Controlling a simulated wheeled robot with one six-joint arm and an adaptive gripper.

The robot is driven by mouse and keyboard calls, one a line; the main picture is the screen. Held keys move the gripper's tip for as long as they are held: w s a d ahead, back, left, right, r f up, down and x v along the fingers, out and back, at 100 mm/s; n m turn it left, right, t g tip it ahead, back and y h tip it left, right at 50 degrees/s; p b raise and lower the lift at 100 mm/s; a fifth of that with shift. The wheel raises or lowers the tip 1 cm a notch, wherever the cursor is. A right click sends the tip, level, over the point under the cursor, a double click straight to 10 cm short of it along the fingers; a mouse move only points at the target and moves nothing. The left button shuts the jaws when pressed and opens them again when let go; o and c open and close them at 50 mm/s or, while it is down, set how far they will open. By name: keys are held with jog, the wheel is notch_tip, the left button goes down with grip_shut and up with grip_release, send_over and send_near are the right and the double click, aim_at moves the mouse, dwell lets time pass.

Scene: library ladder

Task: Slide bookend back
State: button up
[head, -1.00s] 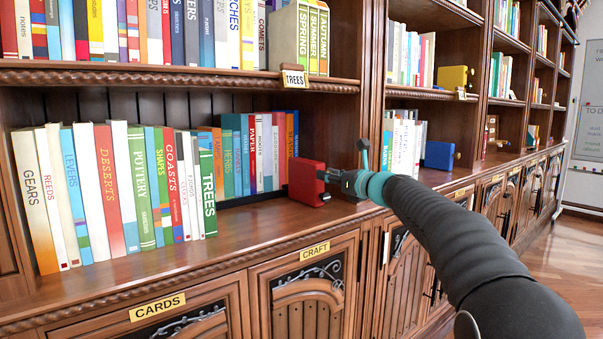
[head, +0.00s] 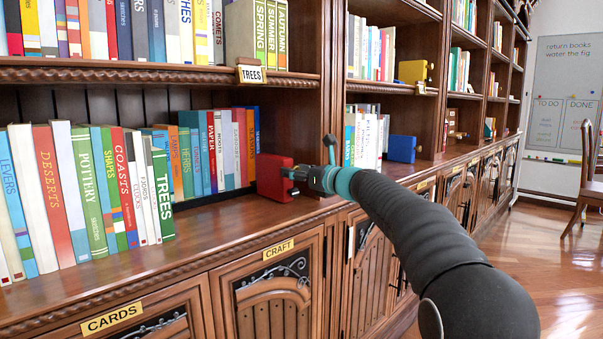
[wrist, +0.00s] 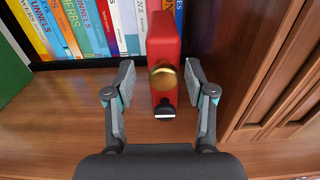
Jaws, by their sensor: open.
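The red bookend (head: 274,177) stands upright on the lower shelf, at the right end of the back row of books (head: 215,150). In the wrist view the red bookend (wrist: 164,62) shows a round brass knob and a small dark piece on its near face. My gripper (head: 294,176) is at the bookend's right side in the head view. In the wrist view my gripper (wrist: 163,78) is open, with one finger on each side of the bookend's near part. Gaps show between the fingers and the bookend. The back of the bookend is partly hidden.
A front row of books (head: 85,190), ending in a green TREES book, stands left of the bookend. The wooden upright (head: 333,110) rises close on the right. A blue bookend (head: 402,148) and a yellow one (head: 412,71) are in the neighbouring bay. The shelf front (head: 225,225) is bare.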

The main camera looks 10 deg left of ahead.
jog(key=v, duration=1.2)
jog(key=shift+f, duration=0.1)
